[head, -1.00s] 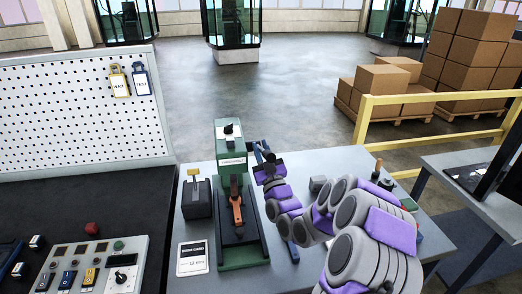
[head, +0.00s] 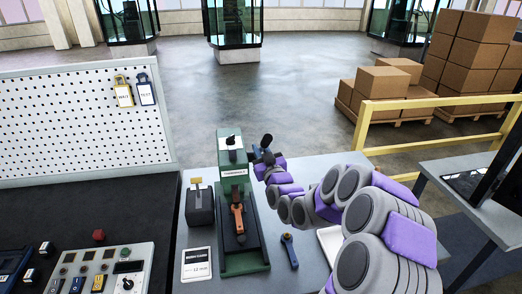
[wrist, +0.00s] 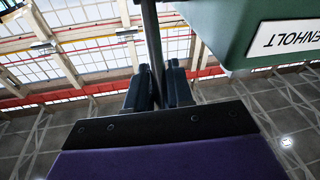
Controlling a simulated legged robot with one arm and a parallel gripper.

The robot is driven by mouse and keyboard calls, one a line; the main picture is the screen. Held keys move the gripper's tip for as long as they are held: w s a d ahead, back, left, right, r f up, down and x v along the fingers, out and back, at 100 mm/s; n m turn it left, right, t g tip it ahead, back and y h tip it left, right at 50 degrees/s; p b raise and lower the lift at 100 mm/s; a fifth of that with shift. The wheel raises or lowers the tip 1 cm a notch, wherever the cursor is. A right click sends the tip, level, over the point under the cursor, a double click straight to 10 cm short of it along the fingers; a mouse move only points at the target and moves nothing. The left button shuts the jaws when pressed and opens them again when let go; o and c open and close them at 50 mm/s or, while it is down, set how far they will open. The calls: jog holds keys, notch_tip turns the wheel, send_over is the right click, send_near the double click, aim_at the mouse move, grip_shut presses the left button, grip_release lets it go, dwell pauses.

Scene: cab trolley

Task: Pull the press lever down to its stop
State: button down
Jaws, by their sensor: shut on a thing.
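The press lever's dark knob (head: 267,140) shows just right of the press head, above my gripper (head: 262,157). In the wrist view, the dark lever rod (wrist: 152,40) runs between the two fingers of my gripper (wrist: 158,88), which is shut on it. The green press head (wrist: 250,28) with its label is close at the upper right there. The lever's pivot is hidden.
The control panel (head: 105,268) is at lower left. A yellow rail (head: 430,98) stands behind the bench at right.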

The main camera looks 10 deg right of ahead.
jog(key=shift+w+r, duration=0.2)
jog(key=shift+r, duration=0.1)
jog(key=shift+f, duration=0.2)
jog(key=c, duration=0.9)
grip_release()
